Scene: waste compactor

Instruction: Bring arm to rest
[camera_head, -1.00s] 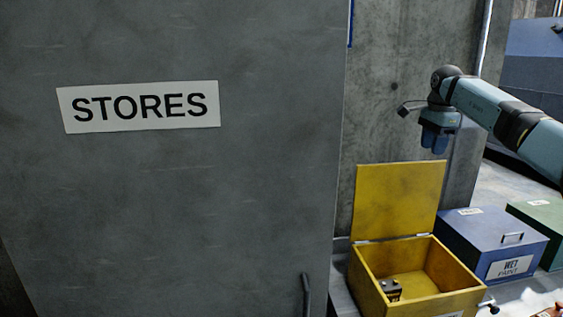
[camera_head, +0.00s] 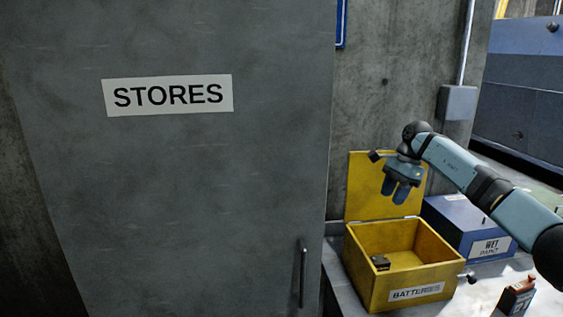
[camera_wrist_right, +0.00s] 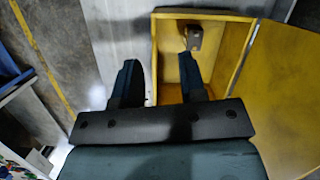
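My right gripper (camera_head: 400,192) hangs in front of the raised lid of the yellow battery box, above the box's back edge. Its two fingers are apart with nothing between them; they also show apart in the right wrist view (camera_wrist_right: 160,88). The yellow box (camera_head: 415,276), labelled BATTERIES, stands open on the bench with a small dark battery (camera_head: 380,262) inside at the left. In the right wrist view the battery (camera_wrist_right: 194,38) lies in the box beyond the fingertips. My left gripper is not in view.
A grey STORES door (camera_head: 190,190) with a vertical handle (camera_head: 302,272) fills the left. A blue WET PAINT box (camera_head: 462,222) stands right of the yellow box. A small red-topped item (camera_head: 518,295) is on the bench (camera_head: 468,300) at the lower right.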

